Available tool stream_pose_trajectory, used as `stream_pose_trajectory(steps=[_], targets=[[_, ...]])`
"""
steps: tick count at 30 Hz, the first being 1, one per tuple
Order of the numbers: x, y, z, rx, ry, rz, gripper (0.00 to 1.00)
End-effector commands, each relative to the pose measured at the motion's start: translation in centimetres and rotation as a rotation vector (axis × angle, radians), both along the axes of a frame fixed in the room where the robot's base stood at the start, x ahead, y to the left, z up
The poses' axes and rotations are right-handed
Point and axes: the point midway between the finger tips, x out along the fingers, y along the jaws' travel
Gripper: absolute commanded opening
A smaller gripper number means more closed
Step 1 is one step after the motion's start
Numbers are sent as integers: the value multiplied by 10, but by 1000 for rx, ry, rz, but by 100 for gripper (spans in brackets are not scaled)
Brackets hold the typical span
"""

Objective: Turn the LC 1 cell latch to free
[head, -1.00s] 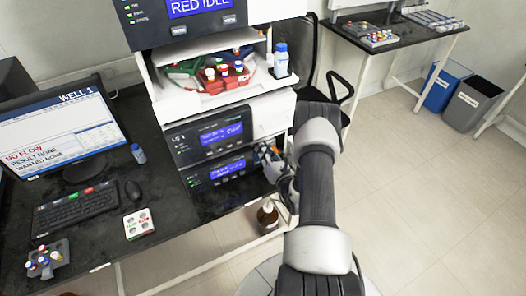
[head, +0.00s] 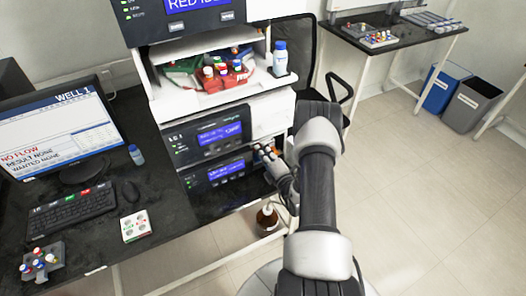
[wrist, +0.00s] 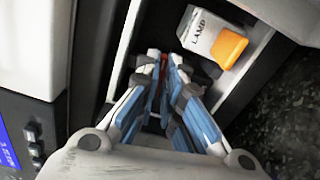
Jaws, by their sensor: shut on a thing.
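The LC 1 unit (head: 207,137) is a white and dark module with a lit blue screen, in the middle of the stack in the head view. My gripper (head: 266,154) reaches into the open recess at its right end. In the wrist view my gripper (wrist: 163,66) has its blue-padded fingers close together inside the recess. A small reddish piece, seemingly the cell latch (wrist: 163,63), shows between the fingertips, which are shut on it. Most of the latch is hidden by the fingers, so its angle cannot be read.
A white box marked LAMP (wrist: 203,32) with an orange part (wrist: 229,47) sits close right of the fingers. Recess walls are near on both sides. Another dark module (head: 218,172) lies below LC 1. A brown bottle (head: 267,217) stands under the bench.

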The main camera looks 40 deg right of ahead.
Motion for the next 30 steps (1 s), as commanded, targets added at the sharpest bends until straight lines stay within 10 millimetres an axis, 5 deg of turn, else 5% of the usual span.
stream_pose_trajectory(steps=[26,30], targets=[[0,0,-1,163,-38,1,0],[0,0,-1,162,-38,1,15]])
